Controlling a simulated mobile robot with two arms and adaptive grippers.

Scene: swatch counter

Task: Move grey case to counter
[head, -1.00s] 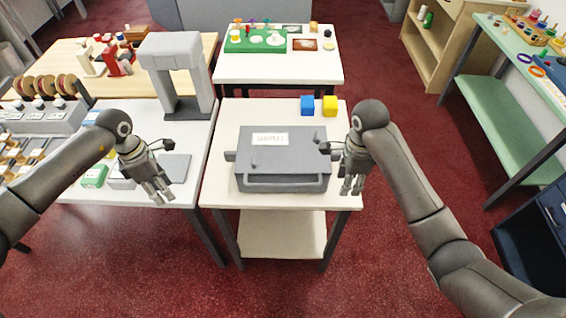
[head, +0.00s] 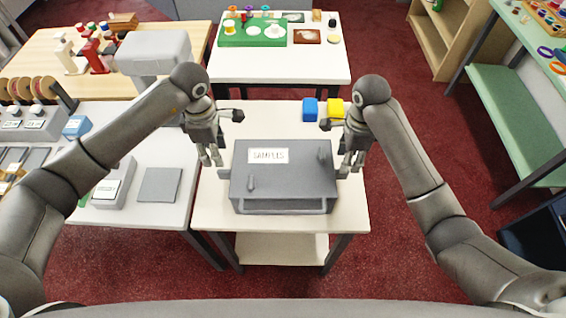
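The grey case (head: 284,184) with a "SAMPLES" label lies flat on a white table (head: 215,212) in the middle of the head view. It has a front bar handle and a stub at each side. My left gripper (head: 211,162) is beside the case's left side, just above the left stub (head: 224,173); its fingers look apart, with nothing between them. My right gripper (head: 351,168) is close against the right side, at the right stub; the finger gap there is too small to read. A white counter (head: 140,206) stands at the left; which surface the task means is not labelled.
Blue (head: 310,108) and yellow (head: 335,109) cubes sit behind the case. On the left counter are a flat grey pad (head: 160,185), a labelled grey box (head: 112,190) and a grey arch (head: 152,52). Red floor separates the tables from the green-shelved bench (head: 515,80).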

